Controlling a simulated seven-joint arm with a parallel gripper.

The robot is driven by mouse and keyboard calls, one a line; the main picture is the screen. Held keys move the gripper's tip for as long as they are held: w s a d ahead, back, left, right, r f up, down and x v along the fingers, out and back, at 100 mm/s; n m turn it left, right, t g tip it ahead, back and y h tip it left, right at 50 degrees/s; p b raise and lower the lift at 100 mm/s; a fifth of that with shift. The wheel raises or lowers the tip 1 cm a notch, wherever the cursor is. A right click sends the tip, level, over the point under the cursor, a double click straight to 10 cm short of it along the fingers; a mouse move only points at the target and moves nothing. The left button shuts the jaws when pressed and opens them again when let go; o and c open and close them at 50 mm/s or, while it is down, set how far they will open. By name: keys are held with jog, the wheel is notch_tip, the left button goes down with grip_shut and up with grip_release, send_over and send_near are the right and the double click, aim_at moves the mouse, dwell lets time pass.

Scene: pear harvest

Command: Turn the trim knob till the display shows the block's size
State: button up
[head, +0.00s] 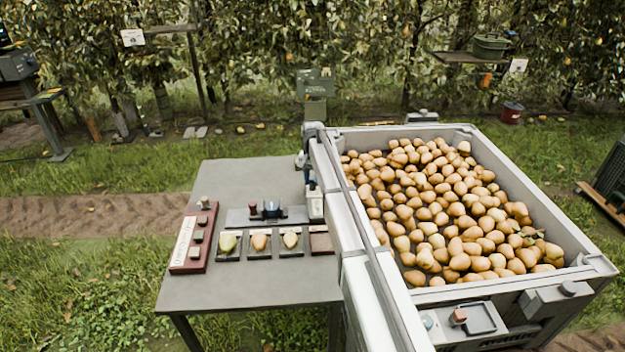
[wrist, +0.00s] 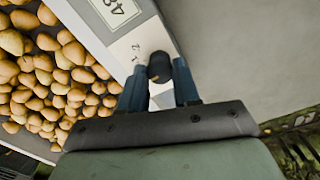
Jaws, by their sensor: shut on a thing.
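The trim knob (wrist: 159,66) is a dark round knob on a pale device (wrist: 125,40), which carries small printed marks beside it. My gripper (wrist: 160,86) is shut on the knob, one blue finger on each side. The display (wrist: 113,8) is partly cut off by the top edge of the wrist view; its digits appear upside down and I cannot read them surely. In the head view my gripper (head: 309,184) is over the pale device (head: 315,205) at the table's right edge. A red-brown board (head: 185,262) holds several small blocks (head: 198,236); I cannot tell which block is meant.
A grey table (head: 240,180) carries a grey plate with a dark round piece (head: 271,209). Three dark trays with single pears (head: 260,241) and a red-brown square (head: 321,240) are in front. A large bin (head: 585,265) full of pears stands close on the right.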

aim_at(313, 181)
jog(key=n, duration=0.5)
jog(key=shift+n, duration=0.3)
jog(key=n, duration=0.5)
jog(key=shift+n, duration=0.3)
dwell(0.3)
jog(key=o, duration=1)
jog(key=shift+o, duration=0.2)
notch_tip(313, 181, up, 14)
